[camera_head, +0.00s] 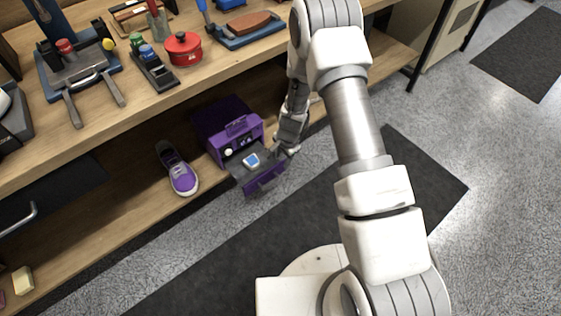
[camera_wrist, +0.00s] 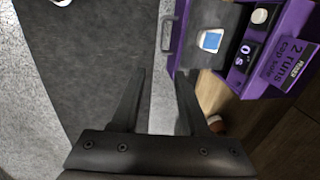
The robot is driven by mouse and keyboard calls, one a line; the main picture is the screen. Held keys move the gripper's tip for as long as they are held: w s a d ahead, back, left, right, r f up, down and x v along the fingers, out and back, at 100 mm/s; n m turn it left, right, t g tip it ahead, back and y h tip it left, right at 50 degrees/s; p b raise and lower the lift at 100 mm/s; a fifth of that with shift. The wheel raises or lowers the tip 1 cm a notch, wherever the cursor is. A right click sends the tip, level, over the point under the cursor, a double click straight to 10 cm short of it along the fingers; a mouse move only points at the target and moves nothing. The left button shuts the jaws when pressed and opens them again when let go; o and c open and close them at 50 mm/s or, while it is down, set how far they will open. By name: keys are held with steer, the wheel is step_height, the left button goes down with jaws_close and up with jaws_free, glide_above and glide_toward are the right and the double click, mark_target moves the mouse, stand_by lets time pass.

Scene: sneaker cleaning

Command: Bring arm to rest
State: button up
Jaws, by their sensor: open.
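My gripper (camera_wrist: 160,98) is open and empty in the wrist view, its two dark fingers spread apart. In the head view my gripper (camera_head: 284,153) hangs at the right side of a purple box (camera_head: 226,120) on the lower shelf. The box has a pulled-out front drawer (camera_head: 265,180) with a small white and blue item (camera_head: 251,160) in it. In the wrist view the open drawer (camera_wrist: 185,50) lies ahead of the right finger, with the white and blue item (camera_wrist: 211,40) inside. I cannot tell whether the finger touches the drawer.
A purple sneaker (camera_head: 178,170) stands on the lower shelf (camera_head: 120,220), left of the box. The wooden tabletop (camera_head: 220,62) above holds a red pot (camera_head: 183,48), a brush block (camera_head: 152,66) and several tools. A dark mat (camera_head: 330,220) covers the floor in front.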

steer(key=shift+r, duration=0.3)
stand_by(0.4)
step_height(320, 180, up, 26)
steer(key=s+d+n+t, duration=0.1)
steer(key=s+n+t, duration=0.1)
steer(key=n, duration=0.3)
steer(key=s+d+r+n, duration=0.3)
steer(key=s+d+r, duration=0.1)
steer(key=s+r, duration=0.75)
steer(key=s+d+r+n+t+h, duration=0.1)
steer(key=s+d+r+n+t, duration=0.2)
steer(key=s+r, duration=0.6)
steer(key=s+r+g+p, duration=0.1)
steer(key=s+r+p, duration=0.2)
steer(key=r+p, duration=1.2)
steer(key=shift+d+r+p, duration=0.35)
steer(key=shift+d+p, duration=0.05)
steer(key=shift+p, duration=0.8)
